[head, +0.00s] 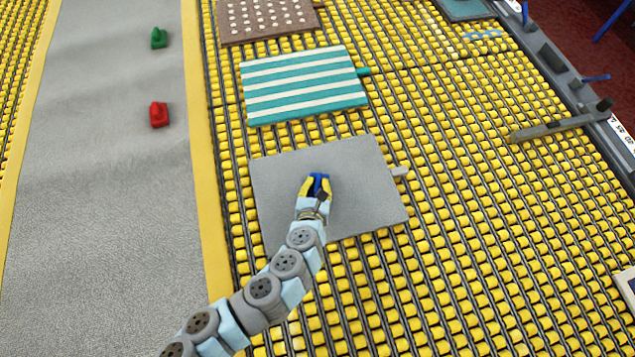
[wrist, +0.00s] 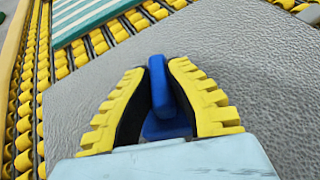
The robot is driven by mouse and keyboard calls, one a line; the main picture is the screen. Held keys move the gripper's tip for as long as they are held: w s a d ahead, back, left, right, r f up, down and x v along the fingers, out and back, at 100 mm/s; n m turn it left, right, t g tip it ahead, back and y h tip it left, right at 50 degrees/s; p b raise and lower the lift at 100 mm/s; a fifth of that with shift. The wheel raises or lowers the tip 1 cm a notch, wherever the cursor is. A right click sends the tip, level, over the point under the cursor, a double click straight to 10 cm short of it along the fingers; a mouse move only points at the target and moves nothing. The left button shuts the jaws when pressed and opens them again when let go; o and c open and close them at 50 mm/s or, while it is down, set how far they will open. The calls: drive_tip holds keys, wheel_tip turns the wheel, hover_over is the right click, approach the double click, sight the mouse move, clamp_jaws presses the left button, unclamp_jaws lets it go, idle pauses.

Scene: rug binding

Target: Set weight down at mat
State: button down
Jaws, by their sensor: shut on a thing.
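A plain grey mat (head: 368,195) lies on the yellow roller bed in the head view, with a small pale tab at its right edge. It also fills much of the wrist view (wrist: 250,70). My gripper (head: 317,184) is over the middle of this mat, with its yellow fingers shut on a blue weight (head: 318,178). In the wrist view the blue weight (wrist: 168,105) stands between the two fingers, its upright handle between their tips. Its lower part is partly hidden by the fingers. I cannot tell whether its base touches the mat.
A teal-and-white striped mat (head: 305,86) lies beyond the grey one, and a brown dotted mat (head: 265,18) beyond that. A green weight (head: 159,38) and a red weight (head: 159,115) stand on the grey strip at left. A grey bar (head: 555,127) juts in from the right rail.

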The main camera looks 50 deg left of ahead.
drive_tip(key=c, duration=1.2)
unclamp_jaws()
drive_tip(key=shift+w, duration=0.1)
drive_tip(key=shift+s+d+r, duration=0.2)
drive_tip(key=shift+s+r, duration=0.15)
drive_tip(key=p+v, duration=0.3)
drive_tip(key=v, duration=0.8)
drive_tip(key=shift+d+f+p, duration=0.1)
drive_tip(key=shift+f+p, duration=0.05)
drive_tip(key=shift+p, duration=0.2)
